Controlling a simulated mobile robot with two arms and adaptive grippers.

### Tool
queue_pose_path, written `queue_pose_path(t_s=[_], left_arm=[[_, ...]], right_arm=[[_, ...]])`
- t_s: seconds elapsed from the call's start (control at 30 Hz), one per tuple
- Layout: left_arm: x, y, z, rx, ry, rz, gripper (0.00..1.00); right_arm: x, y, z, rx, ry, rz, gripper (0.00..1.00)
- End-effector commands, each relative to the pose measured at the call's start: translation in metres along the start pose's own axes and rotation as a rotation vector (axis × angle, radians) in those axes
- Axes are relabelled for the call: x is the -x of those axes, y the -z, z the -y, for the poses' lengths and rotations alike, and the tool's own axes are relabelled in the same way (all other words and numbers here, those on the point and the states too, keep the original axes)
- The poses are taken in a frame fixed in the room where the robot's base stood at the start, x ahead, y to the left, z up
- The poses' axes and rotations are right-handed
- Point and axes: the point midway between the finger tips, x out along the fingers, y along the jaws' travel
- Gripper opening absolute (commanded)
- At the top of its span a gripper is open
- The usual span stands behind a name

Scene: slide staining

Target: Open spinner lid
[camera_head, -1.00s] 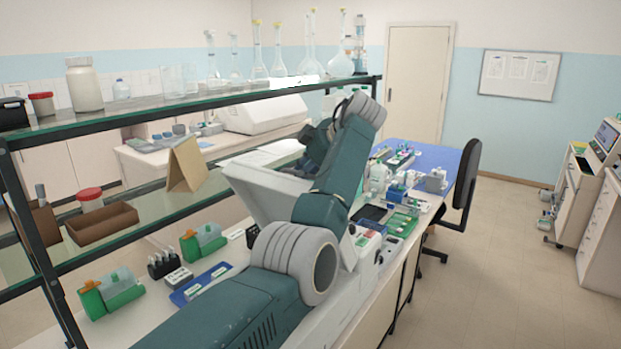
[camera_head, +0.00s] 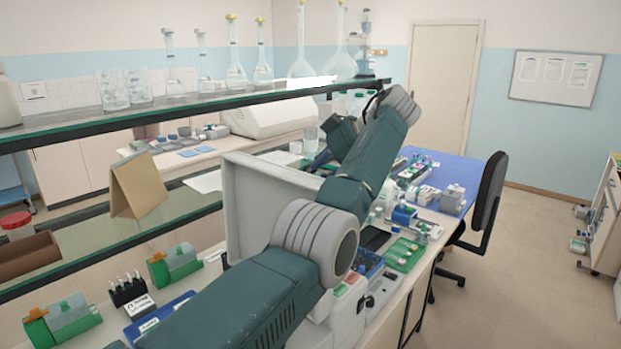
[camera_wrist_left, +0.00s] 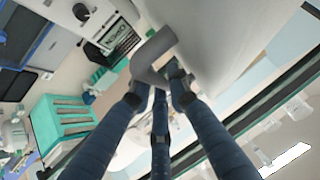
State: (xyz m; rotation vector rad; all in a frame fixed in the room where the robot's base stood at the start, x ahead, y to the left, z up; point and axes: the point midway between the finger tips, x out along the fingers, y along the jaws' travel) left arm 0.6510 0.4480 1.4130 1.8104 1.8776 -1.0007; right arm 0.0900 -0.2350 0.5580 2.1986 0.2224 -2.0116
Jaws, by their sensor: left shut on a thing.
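The spinner's pale grey lid (camera_head: 245,205) stands raised and steeply tilted in the head view, partly behind my left arm. The spinner body (camera_head: 345,308), with small coloured buttons at its front, is mostly hidden by the arm. In the left wrist view, the lid's smooth pale surface (camera_wrist_left: 235,45) fills the upper middle, with a grey bar handle (camera_wrist_left: 154,56) on it. My left gripper (camera_wrist_left: 160,88) has its dark blue fingers closed together at this handle. In the head view, the gripper (camera_head: 318,160) shows only partly, beyond the lid's upper right edge.
A glass shelf (camera_head: 100,122) with flasks runs along the left, close to the lid. A slide rack (camera_head: 128,290) and green-and-white boxes (camera_head: 172,264) stand on the bench at left. A green tray (camera_head: 404,254) lies right of the spinner. A chair (camera_head: 485,205) stands at the bench's right side.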

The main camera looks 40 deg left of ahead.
Motion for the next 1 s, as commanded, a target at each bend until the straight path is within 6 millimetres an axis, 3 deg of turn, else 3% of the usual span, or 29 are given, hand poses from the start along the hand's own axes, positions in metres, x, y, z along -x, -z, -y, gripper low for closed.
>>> queue_pose_path(t_s=[0.33, 0.37, 0.4, 1.0], left_arm=[[-0.0043, -0.0041, 0.001, -0.005, 0.011, 0.009, 0.0], [-0.0043, -0.0041, 0.001, -0.005, 0.011, 0.009, 0.19], [-0.0042, -0.0041, 0.0008, -0.005, 0.011, 0.009, 0.26], [0.0011, 0.0, -0.0036, 0.012, -0.014, 0.005, 0.26]], right_arm=[[-0.0004, -0.0035, 0.002, 0.001, 0.002, 0.005, 0.4], [-0.0004, -0.0035, 0.002, 0.001, 0.002, 0.005, 0.4], [-0.0004, -0.0035, 0.002, 0.001, 0.002, 0.005, 0.4], [0.0, 0.0001, -0.0012, 0.002, -0.001, 0.0, 0.4]])
